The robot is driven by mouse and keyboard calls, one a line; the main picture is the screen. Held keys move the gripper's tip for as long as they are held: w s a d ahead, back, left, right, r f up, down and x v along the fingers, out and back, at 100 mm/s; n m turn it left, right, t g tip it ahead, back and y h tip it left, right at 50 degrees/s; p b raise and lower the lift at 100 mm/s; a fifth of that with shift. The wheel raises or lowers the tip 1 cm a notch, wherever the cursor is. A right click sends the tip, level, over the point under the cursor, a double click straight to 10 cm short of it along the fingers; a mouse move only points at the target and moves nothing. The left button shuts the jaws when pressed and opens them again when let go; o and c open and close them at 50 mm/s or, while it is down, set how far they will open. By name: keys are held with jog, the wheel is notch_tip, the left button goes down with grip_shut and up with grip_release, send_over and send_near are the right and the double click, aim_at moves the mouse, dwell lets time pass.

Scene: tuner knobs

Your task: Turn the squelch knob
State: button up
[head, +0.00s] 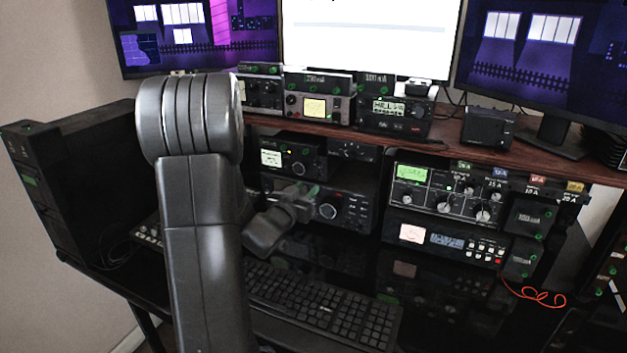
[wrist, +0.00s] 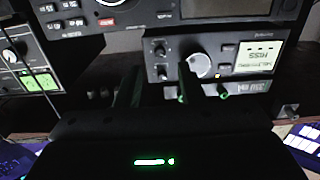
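The squelch knob cannot be picked out, as no label naming it is readable. In the wrist view, which is upside down, a radio (wrist: 228,47) carries a large pale knob (wrist: 199,65), two small dark knobs (wrist: 160,58) and a lit screen (wrist: 257,58). This appears to be the radio with the small white screen (head: 272,157) in the head view. My gripper (wrist: 170,88) has its two dark fingers apart, with nothing seen between them. In the head view my gripper (head: 300,196) is in front of the lower radio (head: 345,212), partly hiding it.
A dark wooden shelf (head: 462,159) with several small devices runs above the radios. A unit with a green meter (head: 440,190) stands to the right. A keyboard (head: 320,305) lies on the glossy black desk below. Monitors (head: 365,40) stand behind, and an orange cable (head: 535,295) hangs at right.

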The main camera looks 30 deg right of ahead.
aim_at(316, 178)
jog(key=x, duration=0.5)
jog(key=shift+w+d, duration=0.3)
grip_shut()
